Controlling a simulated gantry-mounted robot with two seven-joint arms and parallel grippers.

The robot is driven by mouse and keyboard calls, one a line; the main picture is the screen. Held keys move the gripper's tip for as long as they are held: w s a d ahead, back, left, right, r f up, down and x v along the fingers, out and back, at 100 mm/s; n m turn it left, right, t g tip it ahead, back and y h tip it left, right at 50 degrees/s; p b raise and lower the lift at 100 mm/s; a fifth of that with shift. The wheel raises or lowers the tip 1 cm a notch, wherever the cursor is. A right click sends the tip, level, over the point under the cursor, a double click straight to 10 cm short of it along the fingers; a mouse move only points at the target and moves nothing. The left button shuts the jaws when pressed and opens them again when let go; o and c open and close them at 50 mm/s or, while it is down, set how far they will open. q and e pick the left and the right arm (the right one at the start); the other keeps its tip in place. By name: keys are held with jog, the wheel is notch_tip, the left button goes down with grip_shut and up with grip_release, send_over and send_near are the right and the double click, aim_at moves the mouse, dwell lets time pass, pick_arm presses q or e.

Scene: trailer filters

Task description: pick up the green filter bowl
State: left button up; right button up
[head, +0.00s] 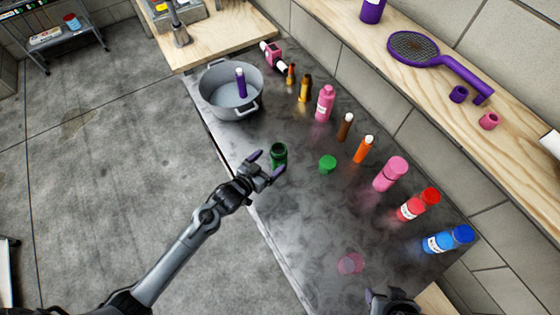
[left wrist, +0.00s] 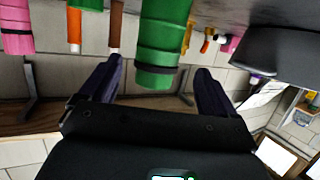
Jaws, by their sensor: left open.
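The green filter bowl (head: 279,153) is a dark green, open-topped cylinder standing upright on the dark worktop. In the left wrist view, which is upside down, the green bowl (left wrist: 160,45) shows between my two purple fingertips, with gaps on both sides. My left gripper (head: 266,163) is open, with its fingers on either side of the bowl's near side. It also shows in the left wrist view (left wrist: 158,72). A flat green cap (head: 327,163) lies to the right of the bowl. My right gripper (head: 392,301) is partly in view at the bottom edge; its fingers are not clear.
A grey pot (head: 218,107) with a purple filter (head: 241,84) inside stands behind. Several bottles and tubes, including an orange tube (head: 364,149) and a pink bottle (head: 390,174), line the worktop's right side. A translucent pink cup (head: 350,264) stands nearer. The worktop between is clear.

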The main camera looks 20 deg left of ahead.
aim_at(282, 150)
pick_arm(q)
jog(key=shift+x, duration=3.85)
jog(key=shift+d+r, duration=0.15)
jog(key=shift+c, duration=0.2)
jog(key=c, duration=1.1)
jog(key=shift+r, duration=0.1)
